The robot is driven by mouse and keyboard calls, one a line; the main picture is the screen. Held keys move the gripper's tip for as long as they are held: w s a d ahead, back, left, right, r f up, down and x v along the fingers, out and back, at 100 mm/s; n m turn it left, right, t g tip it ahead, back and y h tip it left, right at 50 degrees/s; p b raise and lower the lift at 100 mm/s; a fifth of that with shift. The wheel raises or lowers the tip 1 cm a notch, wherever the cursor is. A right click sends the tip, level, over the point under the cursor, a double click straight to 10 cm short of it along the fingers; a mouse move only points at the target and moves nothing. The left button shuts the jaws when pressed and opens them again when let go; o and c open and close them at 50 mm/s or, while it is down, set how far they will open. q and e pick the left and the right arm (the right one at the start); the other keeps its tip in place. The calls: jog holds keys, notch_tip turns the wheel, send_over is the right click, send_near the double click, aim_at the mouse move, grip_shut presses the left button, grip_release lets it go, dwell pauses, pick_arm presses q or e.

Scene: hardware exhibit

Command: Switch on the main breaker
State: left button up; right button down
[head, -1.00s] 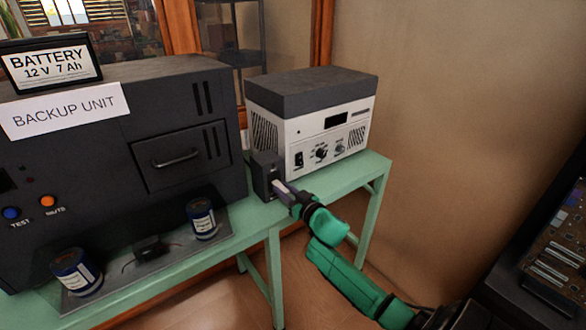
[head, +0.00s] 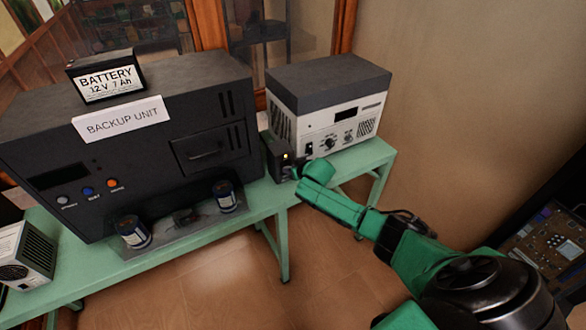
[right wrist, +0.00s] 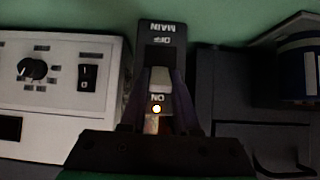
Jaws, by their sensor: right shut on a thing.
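The main breaker (head: 275,158) is a small dark box standing on the green bench beside the white power unit. It also shows in the right wrist view (right wrist: 160,32), upside down, with the labels MAIN, OFF and ON. Its pale lever (right wrist: 158,79) sits at the ON end of the dark slot. An amber lamp (right wrist: 156,109) on the breaker glows. My right gripper (head: 289,171) is at the breaker's front, its fingers on both sides of the lever and shut on it. My wrist partly hides the breaker front in the head view. My left gripper is out of view.
The white power unit (head: 322,128) stands right of the breaker and the dark backup unit (head: 120,150) left. Two cans (head: 132,232) and a small dark item are on a plate in front. The bench (head: 345,160) has some bare top at its right end.

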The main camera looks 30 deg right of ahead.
dwell(0.3)
jog(key=c, duration=0.6)
grip_release()
jog(key=shift+c, duration=0.2)
jog(key=shift+s+r, duration=0.35)
jog(key=shift+s, duration=0.05)
jog(key=p+v, duration=0.1)
jog(key=v, duration=1.2)
jog(key=shift+s+r, duration=0.2)
jog(key=shift+f, duration=0.1)
